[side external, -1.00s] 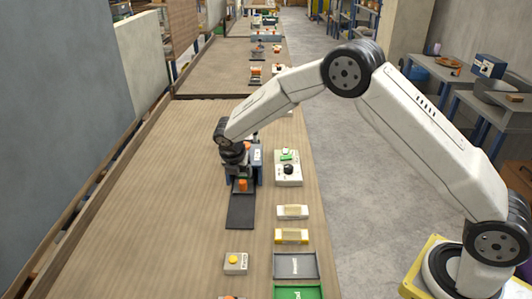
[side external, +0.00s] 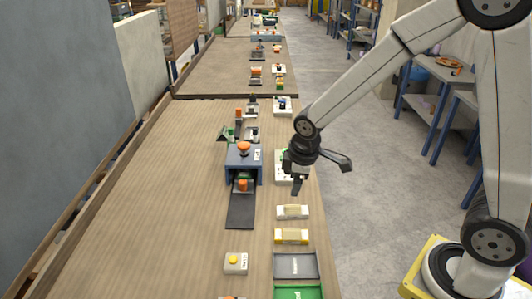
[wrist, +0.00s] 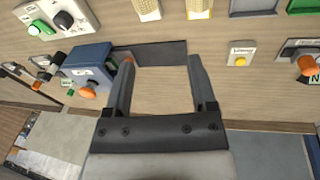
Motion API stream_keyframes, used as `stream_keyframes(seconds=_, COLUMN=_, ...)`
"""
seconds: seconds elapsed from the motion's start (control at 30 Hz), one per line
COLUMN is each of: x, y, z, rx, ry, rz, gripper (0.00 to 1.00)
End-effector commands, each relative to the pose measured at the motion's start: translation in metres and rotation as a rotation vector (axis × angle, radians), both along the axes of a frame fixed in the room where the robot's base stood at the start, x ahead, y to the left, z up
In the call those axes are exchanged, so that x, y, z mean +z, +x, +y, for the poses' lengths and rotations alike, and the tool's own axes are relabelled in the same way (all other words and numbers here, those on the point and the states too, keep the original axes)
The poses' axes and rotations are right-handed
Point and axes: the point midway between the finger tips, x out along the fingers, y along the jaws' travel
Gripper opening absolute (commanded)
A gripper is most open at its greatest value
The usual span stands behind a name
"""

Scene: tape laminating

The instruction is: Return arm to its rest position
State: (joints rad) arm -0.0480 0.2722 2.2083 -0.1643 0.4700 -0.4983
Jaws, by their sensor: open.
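My gripper (side external: 297,188) hangs in the air over the right edge of the table (side external: 180,210), in front of the white control box, and hides much of that box. In the wrist view my gripper (wrist: 161,62) has its two fingers well apart, with nothing between them. The blue-grey laminating machine (side external: 238,165) with an orange knob on top stands to the left of my gripper, apart from it. A dark strip (side external: 241,212) runs out of its front, with a small orange thing at its mouth.
A white block (side external: 292,212), a yellow block (side external: 291,236), a grey tray (side external: 296,267) and a green tray (side external: 297,292) line the right edge. A button box (side external: 235,263) with a yellow button sits front centre. The table's left half is clear. Grey floor (side external: 370,230) lies to the right.

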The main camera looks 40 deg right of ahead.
Motion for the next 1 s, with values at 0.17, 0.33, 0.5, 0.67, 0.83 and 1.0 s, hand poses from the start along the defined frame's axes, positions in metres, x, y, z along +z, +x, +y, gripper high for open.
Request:
stream_keyframes(seconds=0.17, x=0.005, y=-0.049, z=-0.004, rx=-0.316, ry=0.102, rz=-0.031, gripper=0.73)
stream_keyframes(seconds=0.33, x=0.004, y=-0.082, z=-0.005, rx=-0.543, ry=0.174, rz=-0.048, gripper=0.73)
stream_keyframes(seconds=0.5, x=0.003, y=-0.098, z=-0.005, rx=-0.651, ry=0.206, rz=-0.053, gripper=0.73)
stream_keyframes(seconds=0.67, x=0.002, y=-0.1, z=-0.005, rx=-0.669, ry=0.21, rz=-0.053, gripper=0.73)
stream_keyframes(seconds=0.83, x=0.002, y=-0.099, z=-0.005, rx=-0.666, ry=0.209, rz=-0.053, gripper=0.73)
stream_keyframes(seconds=1.0, x=0.002, y=-0.099, z=-0.005, rx=-0.664, ry=0.209, rz=-0.053, gripper=0.73)
